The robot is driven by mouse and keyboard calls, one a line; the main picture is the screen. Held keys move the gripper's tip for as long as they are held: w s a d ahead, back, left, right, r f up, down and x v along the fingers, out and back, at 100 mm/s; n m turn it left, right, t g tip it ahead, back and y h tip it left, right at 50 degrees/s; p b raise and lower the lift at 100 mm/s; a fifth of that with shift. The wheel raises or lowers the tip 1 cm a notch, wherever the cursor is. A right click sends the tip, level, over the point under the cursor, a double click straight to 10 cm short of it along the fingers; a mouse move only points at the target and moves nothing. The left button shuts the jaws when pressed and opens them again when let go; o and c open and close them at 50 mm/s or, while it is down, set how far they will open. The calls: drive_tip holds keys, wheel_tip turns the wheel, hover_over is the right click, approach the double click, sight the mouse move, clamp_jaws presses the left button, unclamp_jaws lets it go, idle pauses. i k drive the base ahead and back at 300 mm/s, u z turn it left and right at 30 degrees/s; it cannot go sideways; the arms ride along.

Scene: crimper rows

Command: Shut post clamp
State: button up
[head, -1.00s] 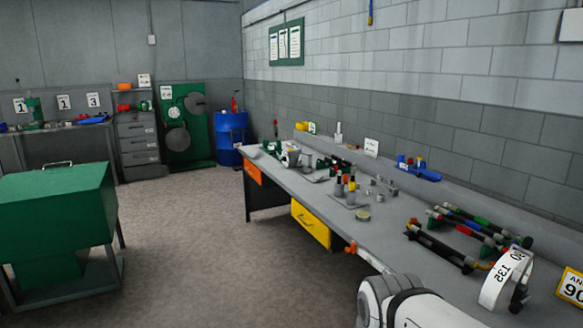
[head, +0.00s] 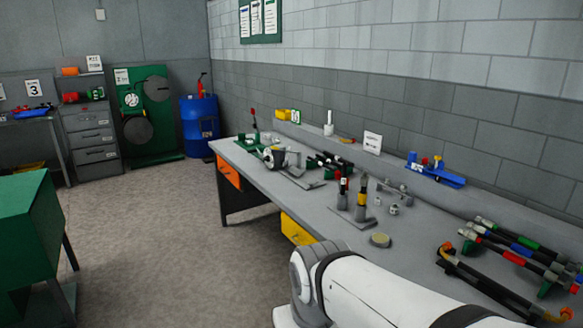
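On the long grey workbench (head: 290,205) two short upright posts with coloured bands stand on a small grey plate: one dark and red (head: 343,190), one with a yellow band (head: 362,192). Small grey metal fittings (head: 393,208) lie to their right. I cannot tell which piece is the post clamp, or whether it is open or shut. My white arm crosses the lower part of the head view in front of the bench. My gripper is not in view.
Banded rods (head: 515,250) lie on the right, and a blue fixture (head: 435,172) stands at the back. An orange drawer (head: 229,173) and a yellow drawer (head: 297,230) front the bench. The floor (head: 150,230) to the left is clear.

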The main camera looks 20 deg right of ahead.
sight(338, 174)
drive_tip(key=z, duration=0.55)
drive_tip(key=i, duration=0.85)
drive_tip(key=z, duration=0.6)
drive_tip(key=k, duration=0.9)
drive_tip(key=z, duration=0.15)
drive_tip(key=i, duration=1.35)
drive_tip(key=u, duration=0.05)
